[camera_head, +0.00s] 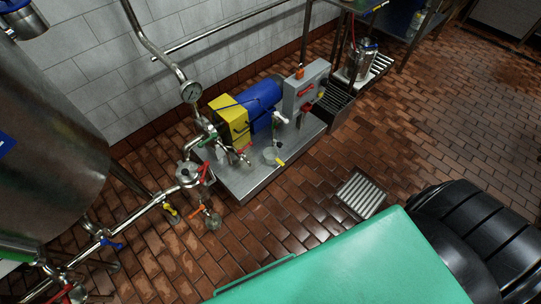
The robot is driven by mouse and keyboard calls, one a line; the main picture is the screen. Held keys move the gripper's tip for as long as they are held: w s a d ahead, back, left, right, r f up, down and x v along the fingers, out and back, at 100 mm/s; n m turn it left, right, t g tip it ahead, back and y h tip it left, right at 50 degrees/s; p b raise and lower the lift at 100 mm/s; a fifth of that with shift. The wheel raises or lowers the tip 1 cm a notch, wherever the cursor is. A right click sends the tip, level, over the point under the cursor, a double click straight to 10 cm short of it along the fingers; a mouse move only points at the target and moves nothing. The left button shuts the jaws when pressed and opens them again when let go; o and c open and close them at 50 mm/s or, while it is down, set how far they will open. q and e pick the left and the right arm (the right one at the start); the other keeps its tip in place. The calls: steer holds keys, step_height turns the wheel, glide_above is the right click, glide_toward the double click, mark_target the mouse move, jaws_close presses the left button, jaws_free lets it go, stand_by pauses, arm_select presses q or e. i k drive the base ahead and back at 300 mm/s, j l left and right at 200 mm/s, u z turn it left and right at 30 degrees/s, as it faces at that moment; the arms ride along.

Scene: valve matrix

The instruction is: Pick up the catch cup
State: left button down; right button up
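A small grey cup (270,155), which looks like the catch cup, stands on the steel skid plate (254,186) near its front edge. A short yellow piece (280,161) shows at its right side, like a handle or tag. The cup is below a small valve or spout on the pump set. It is small in the view, so I cannot see what is inside it. Neither of my grippers is in view, and nothing is seen touching the cup.
Beside the cup are a blue motor (262,97), a yellow guard (229,119) and a grey control box (306,88). Pipes and valves with a gauge (191,91) stand left, by a steel tank (45,165). A floor grate (361,194) lies in open brick floor.

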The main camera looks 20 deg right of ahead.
mark_target(270, 154)
steer(key=i+l+z, duration=0.15)
steer(key=i+l, duration=0.15)
steer(key=l, duration=0.25)
steer(key=i+l+z, duration=0.15)
steer(key=i+l, duration=0.15)
steer(key=l, duration=0.2)
steer(key=i+l+z, duration=0.15)
steer(key=i+l, duration=0.2)
steer(key=l, duration=0.15)
